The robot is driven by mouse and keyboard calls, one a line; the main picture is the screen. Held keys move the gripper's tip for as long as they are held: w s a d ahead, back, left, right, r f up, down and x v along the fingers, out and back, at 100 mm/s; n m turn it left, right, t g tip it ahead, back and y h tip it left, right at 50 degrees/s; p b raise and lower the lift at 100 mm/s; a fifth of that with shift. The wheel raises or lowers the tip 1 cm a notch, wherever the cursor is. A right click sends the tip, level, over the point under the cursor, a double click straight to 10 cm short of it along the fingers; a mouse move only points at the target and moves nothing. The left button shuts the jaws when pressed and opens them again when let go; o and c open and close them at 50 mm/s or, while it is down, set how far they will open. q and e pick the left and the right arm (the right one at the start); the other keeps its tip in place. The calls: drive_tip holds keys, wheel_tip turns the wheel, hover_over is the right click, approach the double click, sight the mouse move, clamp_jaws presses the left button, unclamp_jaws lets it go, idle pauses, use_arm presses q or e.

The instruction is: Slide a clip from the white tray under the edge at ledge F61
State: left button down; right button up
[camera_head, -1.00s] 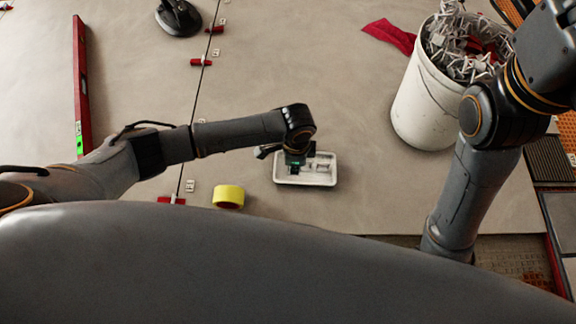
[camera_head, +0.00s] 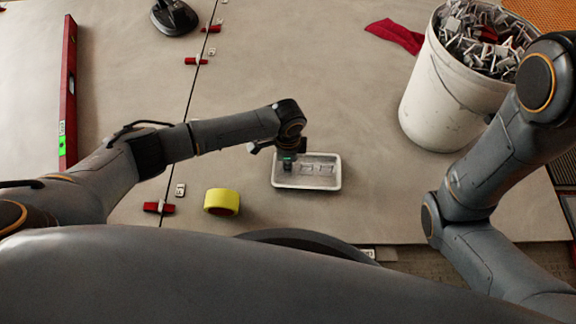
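The white tray (camera_head: 331,183) lies on the tile floor near the middle of the head view. A few small pale clips (camera_head: 326,169) show inside it. My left gripper (camera_head: 288,166) points down over the left part of the tray. Its fingers are small and partly hidden by its own body, so I cannot tell whether they are open or hold a clip. A dark seam (camera_head: 191,100) runs between the large tiles, with clips and red wedges along it. I see no label that marks ledge F61. My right gripper is not in view; only my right arm shows.
A yellow tape roll (camera_head: 221,201) sits left of the tray. A white bucket (camera_head: 433,105) full of clips stands at the right, with a red cloth (camera_head: 394,36) beside it. A red level (camera_head: 68,95) lies at the left. A black suction cup tool (camera_head: 174,17) is at the top.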

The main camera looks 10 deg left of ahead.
use_arm(q)
drive_tip(key=shift+r, duration=0.15)
drive_tip(key=shift+f, duration=0.25)
drive_tip(key=c, duration=1.5)
unclamp_jaws()
